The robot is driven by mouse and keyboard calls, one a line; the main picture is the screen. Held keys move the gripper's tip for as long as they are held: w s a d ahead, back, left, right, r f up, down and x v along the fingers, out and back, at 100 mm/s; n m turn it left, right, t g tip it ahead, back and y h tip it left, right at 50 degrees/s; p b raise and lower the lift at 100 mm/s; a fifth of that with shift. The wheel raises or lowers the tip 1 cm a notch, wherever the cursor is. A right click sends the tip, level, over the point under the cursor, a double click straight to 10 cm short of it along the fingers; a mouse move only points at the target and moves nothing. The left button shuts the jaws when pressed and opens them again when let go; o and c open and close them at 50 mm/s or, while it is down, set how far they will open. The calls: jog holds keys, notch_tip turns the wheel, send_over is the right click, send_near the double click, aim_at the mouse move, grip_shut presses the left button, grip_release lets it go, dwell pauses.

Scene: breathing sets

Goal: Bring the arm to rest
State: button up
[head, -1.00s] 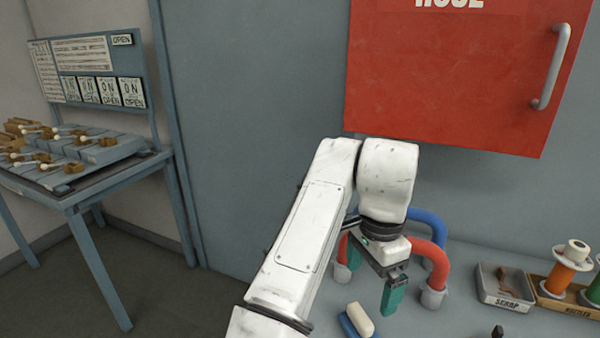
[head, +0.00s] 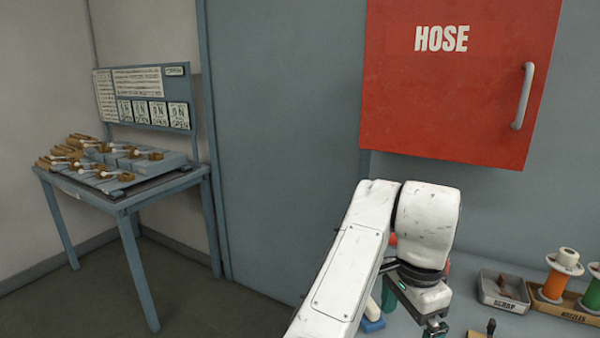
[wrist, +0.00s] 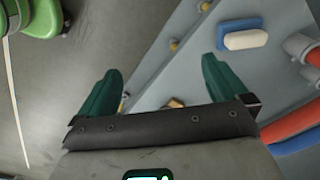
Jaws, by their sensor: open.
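My gripper (wrist: 155,90) is open in the wrist view, its two green fingers spread wide with nothing between them. In the head view my gripper (head: 410,315) hangs below my white wrist at the lower middle, over the near part of the grey bench (head: 485,253). Its fingers are partly hidden there by the arm and cut off by the picture's bottom edge. My arm is bent, with the forearm rising from the bottom edge.
A scrap tray (head: 503,290) and a nozzles crate (head: 575,307) are at the right. The red hose cabinet (head: 450,90) hangs above. A lever table (head: 125,195) stands left, with open floor between.

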jog(key=s+d+f+n+t+h, duration=0.1)
jog(key=s+d+f+n, duration=0.1)
jog(key=s+d+f, duration=0.3)
jog(key=s+d+f+n+h, duration=0.1)
jog(key=d+f+n+h, duration=0.15)
jog(key=d, duration=0.45)
jog(key=s+d+f+n+t+h, duration=0.1)
jog(key=s+d+f, duration=0.2)
jog(key=d+f, duration=0.3)
jog(key=s+a+f+n+y, duration=0.1)
jog(key=s+a+f+n, duration=0.1)
jog(key=s+f, duration=0.2)
jog(key=s+a+f+n+y, duration=0.2)
jog(key=s+a+f+n, duration=0.1)
jog(key=s, duration=0.7)
jog(key=s+a+f+n+g+y, duration=0.1)
jog(key=s+a+f+n, duration=0.1)
jog(key=s+f, duration=0.4)
jog(key=shift+s+a+n, duration=0.35)
jog(key=shift+s+n, duration=0.4)
jog(key=shift+s, duration=0.35)
jog(key=shift+y, duration=0.25)
